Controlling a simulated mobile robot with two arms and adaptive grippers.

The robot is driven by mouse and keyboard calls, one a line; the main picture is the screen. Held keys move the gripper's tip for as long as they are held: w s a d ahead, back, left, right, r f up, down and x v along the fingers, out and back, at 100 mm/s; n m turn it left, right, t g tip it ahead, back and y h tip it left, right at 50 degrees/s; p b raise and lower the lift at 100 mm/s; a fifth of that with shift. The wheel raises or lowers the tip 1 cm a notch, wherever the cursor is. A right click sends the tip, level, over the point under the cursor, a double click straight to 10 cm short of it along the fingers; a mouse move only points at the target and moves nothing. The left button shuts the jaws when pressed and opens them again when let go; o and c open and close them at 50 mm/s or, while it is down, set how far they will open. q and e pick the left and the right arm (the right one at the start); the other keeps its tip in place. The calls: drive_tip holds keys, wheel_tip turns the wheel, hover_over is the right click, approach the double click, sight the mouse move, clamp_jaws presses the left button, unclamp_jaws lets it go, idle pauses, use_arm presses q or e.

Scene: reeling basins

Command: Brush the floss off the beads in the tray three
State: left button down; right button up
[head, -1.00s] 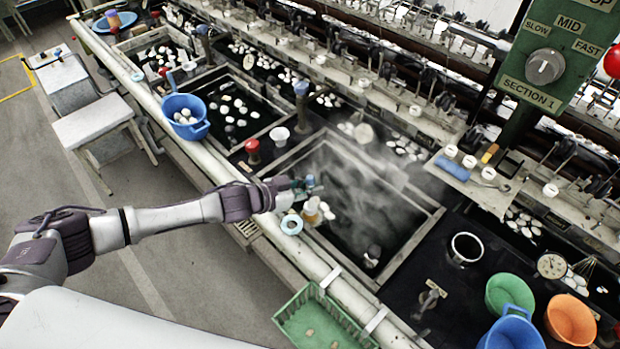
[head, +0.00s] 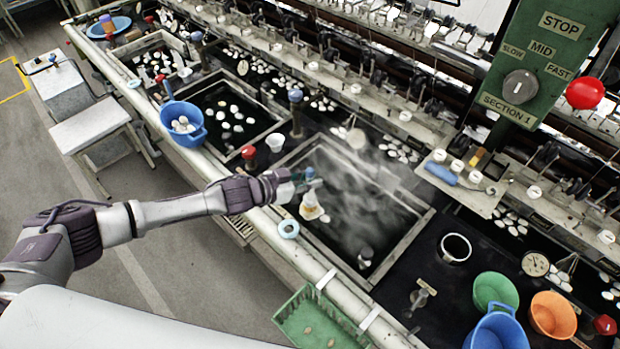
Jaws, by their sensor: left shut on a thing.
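My left gripper (head: 303,181) reaches in from the left over the near left edge of the steaming basin (head: 402,247), the third large basin along the bench. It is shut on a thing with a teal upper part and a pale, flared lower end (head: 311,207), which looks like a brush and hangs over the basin. Steam blurs the dark water. A small pale-topped object (head: 365,254) stands near the basin's front corner. I cannot make out beads or floss there. White oval pieces (head: 232,112) float in the neighbouring basin. My right gripper is not in view.
A green tray (head: 325,325) hangs at the front. Blue (head: 500,330), green (head: 497,290) and orange (head: 553,314) buckets stand at right. A red-topped post (head: 248,153) stands left of the basin.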

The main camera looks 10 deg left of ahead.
sight(310, 169)
use_arm(q)
wheel_tip(310, 169, up, 2)
drive_tip(key=shift+a+r+p, duration=0.1)
drive_tip(key=shift+p, duration=0.6)
drive_tip(key=shift+s+r+p, duration=0.15)
drive_tip(key=shift+r+p, duration=0.3)
drive_tip(key=shift+r, duration=0.65)
drive_tip(key=shift+s+a+r, duration=0.1)
drive_tip(key=shift+s+r, duration=0.05)
drive_tip(key=shift+r, duration=1.2)
